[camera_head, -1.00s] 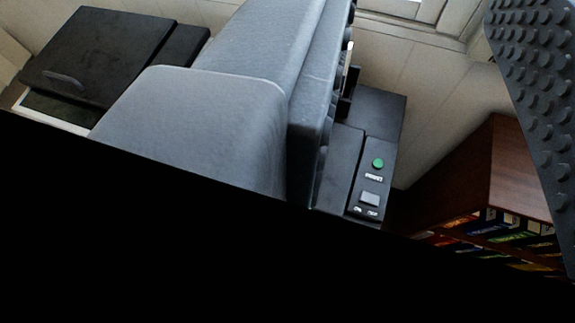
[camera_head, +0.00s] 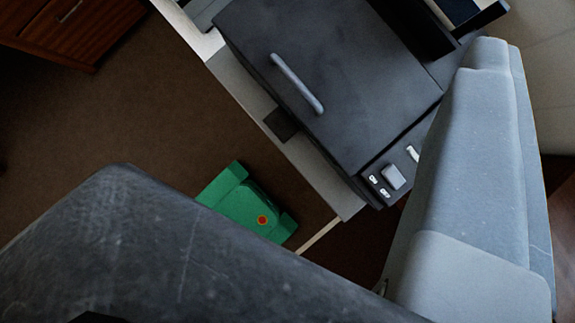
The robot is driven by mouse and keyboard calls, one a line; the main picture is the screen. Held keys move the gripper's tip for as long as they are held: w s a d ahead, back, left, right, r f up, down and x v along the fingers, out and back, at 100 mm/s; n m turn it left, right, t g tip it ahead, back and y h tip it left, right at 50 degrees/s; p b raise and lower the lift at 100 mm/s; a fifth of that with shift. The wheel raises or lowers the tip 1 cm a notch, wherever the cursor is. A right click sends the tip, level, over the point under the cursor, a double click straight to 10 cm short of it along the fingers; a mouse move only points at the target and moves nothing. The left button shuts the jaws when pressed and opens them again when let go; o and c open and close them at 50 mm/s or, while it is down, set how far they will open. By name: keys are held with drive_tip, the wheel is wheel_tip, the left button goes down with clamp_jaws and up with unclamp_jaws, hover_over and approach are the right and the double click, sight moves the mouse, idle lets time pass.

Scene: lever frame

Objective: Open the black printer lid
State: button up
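The black printer lid (camera_head: 330,45) is at the upper middle of the view and looks shut, lying flat on the printer. A grey bar handle (camera_head: 297,83) runs across the lid near its left edge. The printer's control strip (camera_head: 388,170), with a light button, is along the lid's lower right side. My gripper (camera_head: 305,110) is open, one grey finger at the lower left and one at the right. The lid and handle show in the gap between the fingers. No contact with the handle shows.
The printer stands on a pale-edged surface (camera_head: 285,140). A green object with a red-orange dot (camera_head: 240,205) is below that edge. A brown wooden cabinet (camera_head: 85,30) is at the upper left, with clear brown floor (camera_head: 160,110) between. A pale wall is at the right.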

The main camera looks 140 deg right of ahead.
drive_tip(key=w+a+f+n+g+p, duration=0.1)
drive_tip(key=a+f+n+g+p, duration=0.15)
drive_tip(key=f, duration=0.35)
drive_tip(key=w+a+f+n+g+p, duration=0.1)
drive_tip(key=a+f+n+g, duration=0.15)
drive_tip(key=a+f, duration=0.2)
drive_tip(key=n+g+h+p, duration=0.1)
drive_tip(key=n+g+p, duration=0.15)
drive_tip(key=n, duration=0.35)
approach(293, 78)
drive_tip(key=p+x, duration=0.1)
drive_tip(key=x, duration=0.7)
drive_tip(key=shift+p, duration=0.3)
clamp_jaws()
